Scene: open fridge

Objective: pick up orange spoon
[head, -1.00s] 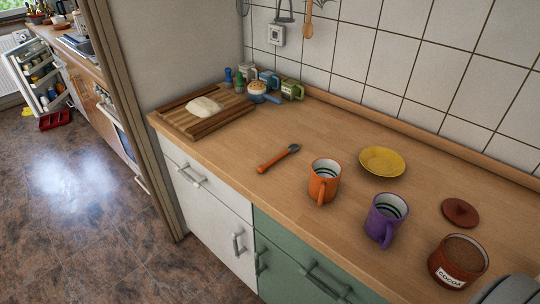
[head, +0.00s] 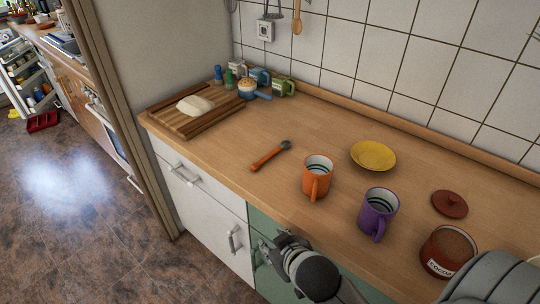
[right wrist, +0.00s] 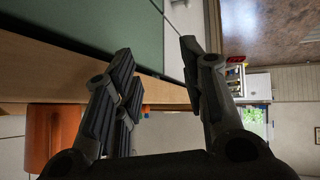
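The orange spoon (head: 270,156) lies on the wooden counter, its orange handle toward the front edge and its dark bowl end toward the back right. It is left of the orange mug (head: 317,177) and apart from it. My right gripper (head: 271,247) is in front of the green cabinet, by the counter's front edge, nearer than the spoon and below it in the picture. In the right wrist view its two fingers (right wrist: 158,75) are spread with nothing between them. The spoon cannot be made out in that view. My left gripper is not in view.
A purple mug (head: 378,213), a yellow plate (head: 373,155), a cocoa jar (head: 447,251) and its brown lid (head: 450,204) stand to the right. A cutting board (head: 165,123) with dough (head: 195,104) lies at the left. The counter around the spoon is clear.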

